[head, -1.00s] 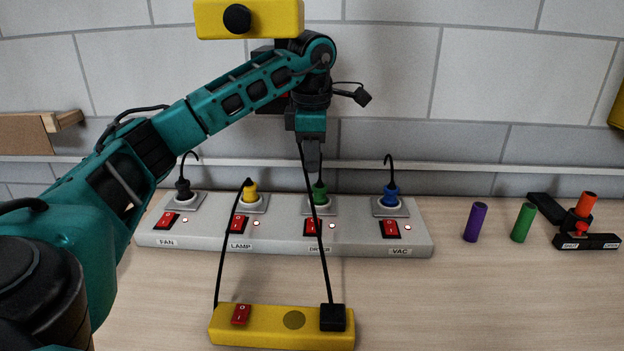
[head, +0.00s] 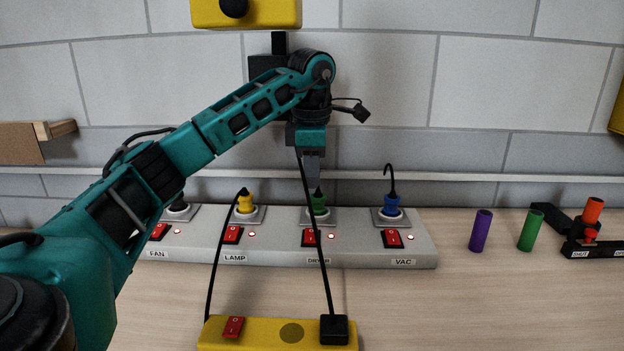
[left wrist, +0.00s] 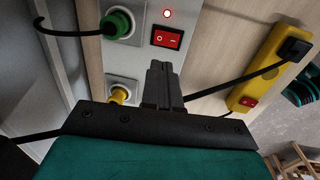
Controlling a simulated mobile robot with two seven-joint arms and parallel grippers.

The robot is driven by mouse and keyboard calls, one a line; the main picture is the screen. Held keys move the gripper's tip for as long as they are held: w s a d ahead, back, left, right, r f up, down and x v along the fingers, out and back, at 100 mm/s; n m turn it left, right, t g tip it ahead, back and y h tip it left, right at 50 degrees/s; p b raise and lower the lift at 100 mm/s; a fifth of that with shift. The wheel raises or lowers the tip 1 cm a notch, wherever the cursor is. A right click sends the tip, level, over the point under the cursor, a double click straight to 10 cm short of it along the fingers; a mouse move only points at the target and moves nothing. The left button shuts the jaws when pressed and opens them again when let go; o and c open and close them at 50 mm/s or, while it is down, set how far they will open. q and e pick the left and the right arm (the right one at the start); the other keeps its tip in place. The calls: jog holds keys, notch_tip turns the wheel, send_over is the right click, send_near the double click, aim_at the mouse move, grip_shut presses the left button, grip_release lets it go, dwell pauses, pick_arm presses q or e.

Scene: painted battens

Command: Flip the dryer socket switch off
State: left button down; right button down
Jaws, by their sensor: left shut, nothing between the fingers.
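The grey power strip (head: 275,257) lies on the bench with sockets labelled FAN, LAMP, DRYER and VAC. The dryer socket has a green plug (head: 319,203) and a red rocker switch (head: 309,238), partly crossed by a black cable. Its red indicator light (head: 330,237) is lit. In the left wrist view the dryer switch (left wrist: 166,38) shows O and dash marks, with the light (left wrist: 167,14) beside it. My left gripper (head: 313,180) is shut and empty, pointing down above the dryer socket. In the wrist view its fingertips (left wrist: 157,66) appear near the switch, apparently apart from it.
The lamp switch (head: 232,235) and vac switch (head: 392,239) flank the dryer one. A yellow box (head: 262,333) with a red switch lies in front, with black cables rising from it. Purple (head: 481,231) and green (head: 530,230) cylinders stand right. Bare bench lies at front right.

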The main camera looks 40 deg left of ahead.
aim_at(312, 231)
pick_arm(q)
jog(key=f, duration=0.6)
jog(key=w+f+b, duration=0.1)
jog(key=f, duration=0.3)
jog(key=shift+a, duration=0.4)
jog(key=shift+f, duration=0.5)
jog(key=shift+a+f+p, duration=0.1)
jog(key=shift+f+p, duration=0.05)
jog(key=shift+p, duration=0.25)
jog(key=shift+f, duration=0.1)
